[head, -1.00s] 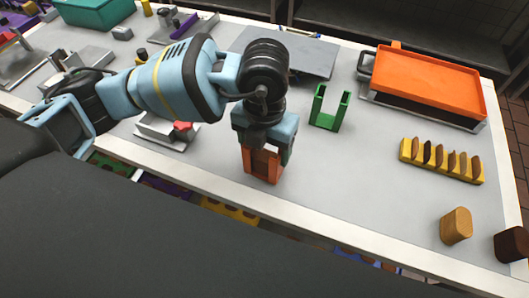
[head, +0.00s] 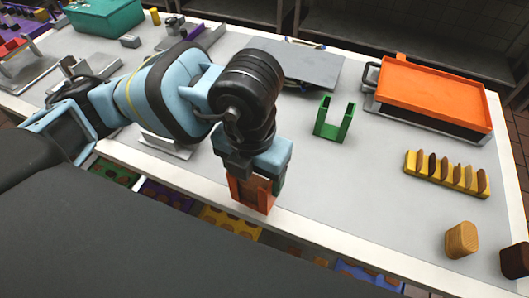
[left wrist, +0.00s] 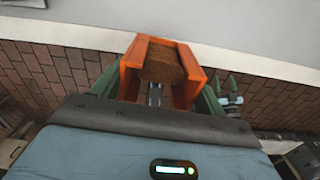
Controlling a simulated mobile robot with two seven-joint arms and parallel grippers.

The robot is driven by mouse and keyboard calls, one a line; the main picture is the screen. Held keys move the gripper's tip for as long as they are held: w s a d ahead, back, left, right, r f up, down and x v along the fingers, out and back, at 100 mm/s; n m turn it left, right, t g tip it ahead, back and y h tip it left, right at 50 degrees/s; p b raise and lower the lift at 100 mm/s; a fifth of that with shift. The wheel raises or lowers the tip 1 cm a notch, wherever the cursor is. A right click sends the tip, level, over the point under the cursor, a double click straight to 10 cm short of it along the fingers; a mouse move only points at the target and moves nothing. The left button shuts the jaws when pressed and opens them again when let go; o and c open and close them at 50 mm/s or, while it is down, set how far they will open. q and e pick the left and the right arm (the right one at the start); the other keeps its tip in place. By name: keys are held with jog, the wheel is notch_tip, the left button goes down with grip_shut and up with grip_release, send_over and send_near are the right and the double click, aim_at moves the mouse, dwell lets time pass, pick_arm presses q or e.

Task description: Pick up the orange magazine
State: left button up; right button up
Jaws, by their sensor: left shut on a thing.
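The orange magazine (head: 251,194) is a small open-fronted holder near the front edge of the table. My left gripper (head: 257,178) is above it and shut on it, with green fingers along its sides. In the left wrist view the orange magazine (left wrist: 160,68) sits between the fingers of my left gripper (left wrist: 158,92), with a brown piece (left wrist: 163,66) inside it. In that view it is over the table's edge, with brick floor below. Whether it touches the table is hard to tell. My right gripper is not in view.
A green holder (head: 335,121) stands mid-table. A yellow rack (head: 447,174) with several brown pieces and an orange tray (head: 436,94) are at the right. A tan piece (head: 461,240) and a dark brown piece (head: 515,261) stand at the front right. Coloured bins (head: 230,221) sit below the front edge.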

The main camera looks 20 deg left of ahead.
pick_arm(q)
jog(key=s+r+p, duration=0.1)
jog(key=s+p, duration=0.1)
jog(key=s, duration=0.7)
jog(key=shift+a, duration=0.25)
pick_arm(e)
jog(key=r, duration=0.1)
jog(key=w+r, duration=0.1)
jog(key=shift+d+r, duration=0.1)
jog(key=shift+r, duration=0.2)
